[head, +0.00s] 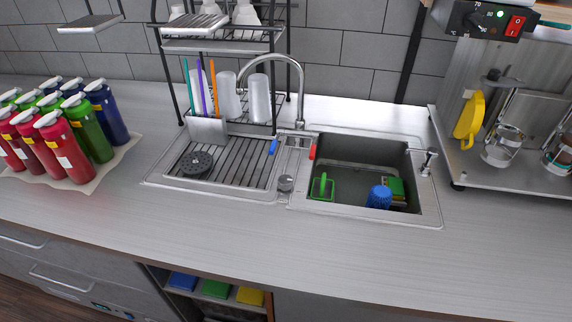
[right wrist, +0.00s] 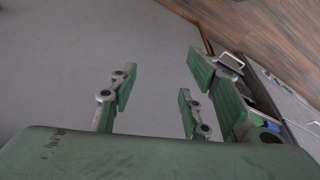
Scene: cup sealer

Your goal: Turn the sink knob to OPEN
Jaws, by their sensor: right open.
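The sink (head: 330,215) is set in the counter, with a dark basin on the right and a ribbed drainboard on the left. A curved metal faucet (head: 302,85) rises behind it. A blue handle-like piece (head: 273,147) and a red one (head: 312,151) sit on either side of the faucet base. A small round metal knob (head: 286,184) is on the front rim between drainboard and basin. I cannot tell which piece is the sink knob, nor read any OPEN mark. My right gripper (right wrist: 163,85) is open and empty in the right wrist view, away from the sink. My left gripper is not in view.
A green-handled item (head: 322,186), a blue ribbed cup-like item (head: 378,197) and a sponge-like item lie in the basin. A dish rack (head: 220,47) stands behind. Several coloured bottles (head: 66,150) stand left. A metal lever piece (head: 427,162) is right of the basin. The front counter is clear.

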